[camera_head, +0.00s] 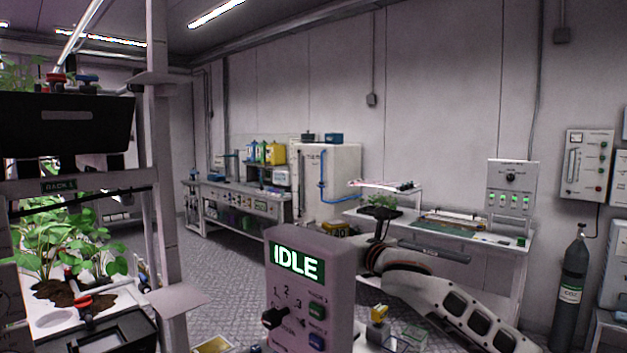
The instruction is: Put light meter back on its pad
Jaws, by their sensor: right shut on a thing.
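My right arm comes in from the lower right and bends up to my dark right gripper (379,222), which is in front of the far bench. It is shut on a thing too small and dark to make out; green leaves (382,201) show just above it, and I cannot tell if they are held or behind. I cannot pick out the light meter for certain. A small yellow-topped item (378,314) stands low, right of the grey control box. A yellow-edged flat square (213,345) shows at the bottom edge; I cannot tell if it is the pad. My left gripper is not in view.
The grey control box (308,295) reading IDLE stands close in front and hides what is behind it. A plant rack (158,190) fills the left. A white bench (505,240) is at the back right, with a gas cylinder (572,285) beside it. Floor is clear at centre left.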

